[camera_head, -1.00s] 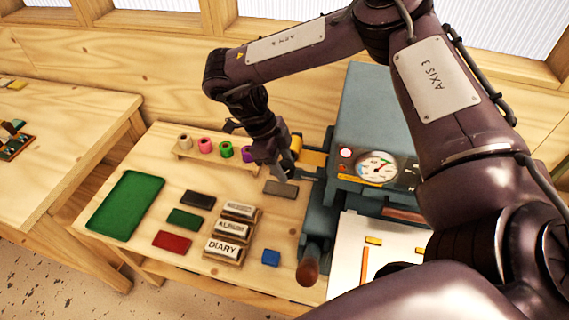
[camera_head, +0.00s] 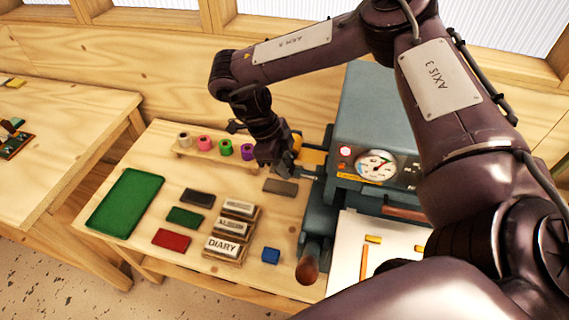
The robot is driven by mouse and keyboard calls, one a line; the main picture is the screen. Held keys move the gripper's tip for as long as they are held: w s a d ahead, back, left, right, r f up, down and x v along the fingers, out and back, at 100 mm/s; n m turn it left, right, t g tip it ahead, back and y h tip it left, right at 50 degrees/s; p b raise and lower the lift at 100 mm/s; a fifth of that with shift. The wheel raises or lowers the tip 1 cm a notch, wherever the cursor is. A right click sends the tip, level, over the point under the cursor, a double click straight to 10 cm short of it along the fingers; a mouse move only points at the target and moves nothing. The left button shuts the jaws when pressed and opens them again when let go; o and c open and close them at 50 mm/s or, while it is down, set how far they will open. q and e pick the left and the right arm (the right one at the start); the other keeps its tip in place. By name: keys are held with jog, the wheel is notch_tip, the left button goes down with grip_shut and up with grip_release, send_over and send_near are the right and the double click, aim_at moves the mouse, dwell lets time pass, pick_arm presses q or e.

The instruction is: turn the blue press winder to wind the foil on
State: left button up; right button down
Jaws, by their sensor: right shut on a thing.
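The blue-grey press (camera_head: 375,105) stands at the right of the table, with a round dial (camera_head: 377,166) and a red lamp on its front. A yellow foil roll (camera_head: 312,158) shows at its left side. My right gripper (camera_head: 294,172) reaches down to this side of the press, just in front of the yellow roll. It is shut on a small part there, apparently the winder, which the fingers mostly hide. My left gripper is out of view.
Spare rolls stand on a wooden rack (camera_head: 216,151) at the back. A green tray (camera_head: 126,204), coloured blocks, stamp blocks (camera_head: 226,248) and a small blue block (camera_head: 271,256) lie on the table. A brown-knobbed lever (camera_head: 307,271) juts out in front.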

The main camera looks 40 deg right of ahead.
jog(key=shift+s+d+f+t+y, duration=0.1)
jog(key=shift+s+d+t+y, duration=0.1)
jog(key=shift+t+y, duration=0.6)
jog(key=shift+f+t+y+b, duration=0.1)
jog(key=shift+t+y+b, duration=0.25)
jog(key=shift+t, duration=0.25)
jog(key=shift+s+d+f+t+y+b, duration=0.1)
jog(key=shift+s+t+y+b, duration=0.05)
jog(key=shift+t+y+b, duration=0.75)
jog(key=shift+t+b, duration=0.3)
jog(key=shift+b, duration=0.1)
jog(key=c, duration=1.2)
grip_release()
jog(key=shift+y, duration=0.25)
jog(key=shift+c, duration=0.2)
